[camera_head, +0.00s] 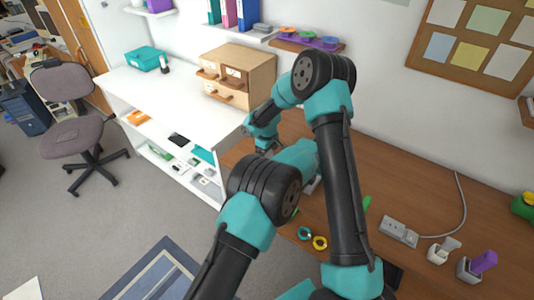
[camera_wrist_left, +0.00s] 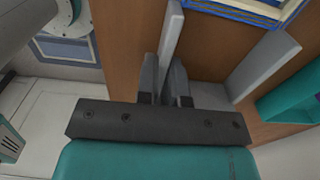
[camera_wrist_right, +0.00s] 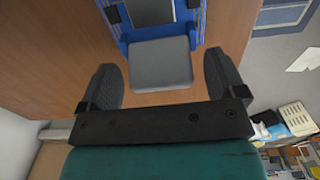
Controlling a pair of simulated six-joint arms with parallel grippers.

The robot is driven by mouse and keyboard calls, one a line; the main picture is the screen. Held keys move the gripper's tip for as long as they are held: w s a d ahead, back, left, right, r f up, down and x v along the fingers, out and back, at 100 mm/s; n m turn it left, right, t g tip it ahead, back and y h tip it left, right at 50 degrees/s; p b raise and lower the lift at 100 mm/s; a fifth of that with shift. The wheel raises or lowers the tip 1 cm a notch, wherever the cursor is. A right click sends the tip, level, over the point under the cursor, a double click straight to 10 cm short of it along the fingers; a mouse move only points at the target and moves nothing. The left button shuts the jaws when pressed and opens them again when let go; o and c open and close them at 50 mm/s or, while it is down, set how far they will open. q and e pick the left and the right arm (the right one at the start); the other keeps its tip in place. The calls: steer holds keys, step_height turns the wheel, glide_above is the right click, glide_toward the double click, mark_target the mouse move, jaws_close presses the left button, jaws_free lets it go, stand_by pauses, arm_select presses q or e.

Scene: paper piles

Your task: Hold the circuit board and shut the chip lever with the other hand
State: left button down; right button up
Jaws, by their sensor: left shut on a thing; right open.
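The blue circuit board shows at the top of the right wrist view (camera_wrist_right: 200,22) with a dark chip (camera_wrist_right: 152,10) on it. A grey flat pad (camera_wrist_right: 160,66), perhaps the lever, extends from its near edge. My right gripper (camera_wrist_right: 162,92) is open, with its fingers on either side of the pad and apart from it. The right gripper is small in the head view (camera_head: 264,148). In the left wrist view, my left gripper (camera_wrist_left: 166,85) is shut on a grey upright piece (camera_wrist_left: 173,35); its join to the board is unclear. A patterned blue edge (camera_wrist_left: 235,8) lies beyond.
A second grey slab (camera_wrist_left: 265,62) stands to the right in the left wrist view. On the brown table are a yellow ring (camera_head: 320,243), a teal ring (camera_head: 304,233) and a power strip (camera_head: 398,232). A wooden drawer box (camera_head: 255,75) stands on the white shelf (camera_head: 190,100).

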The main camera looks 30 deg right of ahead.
steer(key=shift+f, duration=0.4)
steer(key=shift+c, duration=0.3)
steer(key=c, duration=0.9)
steer(key=shift+o, duration=0.2)
steer(key=shift+s, duration=0.1)
steer(key=shift+s+d+t+y, duration=0.2)
steer(key=shift+s+t+y, duration=0.15)
steer(key=shift+t, duration=0.55)
steer(key=shift+s+d+t+y, duration=0.2)
steer(key=shift+t+y, duration=0.25)
steer(key=shift+t, duration=0.45)
steer(key=shift+s+a+t, duration=0.1)
steer(key=shift+t, duration=0.2)
